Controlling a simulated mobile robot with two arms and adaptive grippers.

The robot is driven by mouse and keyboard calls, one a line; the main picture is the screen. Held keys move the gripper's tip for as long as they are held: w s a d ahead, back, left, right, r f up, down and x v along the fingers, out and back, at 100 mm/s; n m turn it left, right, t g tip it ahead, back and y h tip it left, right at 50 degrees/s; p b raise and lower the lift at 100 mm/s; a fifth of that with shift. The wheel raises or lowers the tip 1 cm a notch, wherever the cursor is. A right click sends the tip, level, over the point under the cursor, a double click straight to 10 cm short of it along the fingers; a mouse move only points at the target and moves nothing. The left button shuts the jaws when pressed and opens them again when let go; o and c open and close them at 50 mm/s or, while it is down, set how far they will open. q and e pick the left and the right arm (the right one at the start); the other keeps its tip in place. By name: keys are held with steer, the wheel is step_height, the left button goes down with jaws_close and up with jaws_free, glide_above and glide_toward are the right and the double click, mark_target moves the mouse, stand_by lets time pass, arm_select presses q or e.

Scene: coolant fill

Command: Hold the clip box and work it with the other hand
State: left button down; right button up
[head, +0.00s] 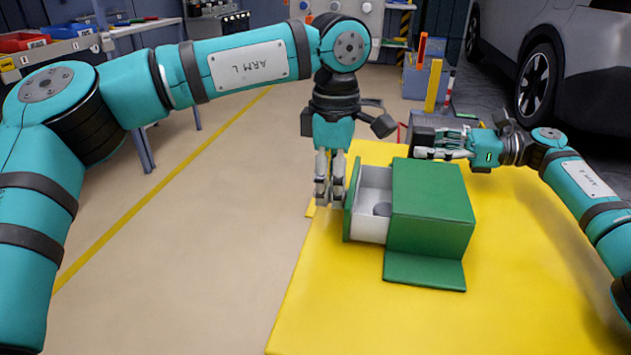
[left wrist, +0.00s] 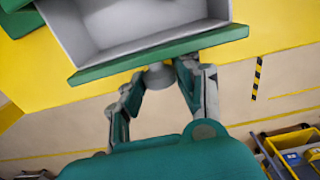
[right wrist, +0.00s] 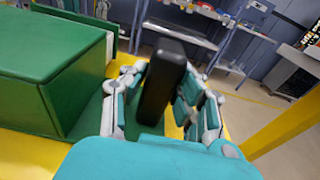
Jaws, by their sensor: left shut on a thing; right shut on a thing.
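The green clip box (head: 432,195) stands on the yellow bench top, with its white drawer (head: 371,225) pulled part way out to the left. A grey rounded thing (head: 382,209) shows inside the drawer. My left gripper (head: 329,195) points down at the drawer's green front and is shut on its grey knob (left wrist: 160,75). My right gripper (head: 440,147) is behind the box, shut on an upright black handle (right wrist: 162,80). This handle seems to rise from a green plate beside the box; the join is partly hidden by the fingers.
The yellow bench top (head: 520,270) is clear in front and to the right of the box. A grey car (head: 560,60) stands behind at the right. A bench with bins (head: 45,45) is far left. Open floor lies left of the bench top.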

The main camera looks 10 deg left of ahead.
mark_target(369, 211)
arm_select(q)
steer(key=d, duration=0.6)
steer(key=shift+d, duration=0.1)
arm_select(e)
steer(key=shift+s, duration=0.1)
arm_select(q)
steer(key=c, duration=0.9)
jaws_free()
steer(key=shift+r, duration=0.1)
step_height(369, 211, up, 12)
steer(key=shift+f, duration=0.1)
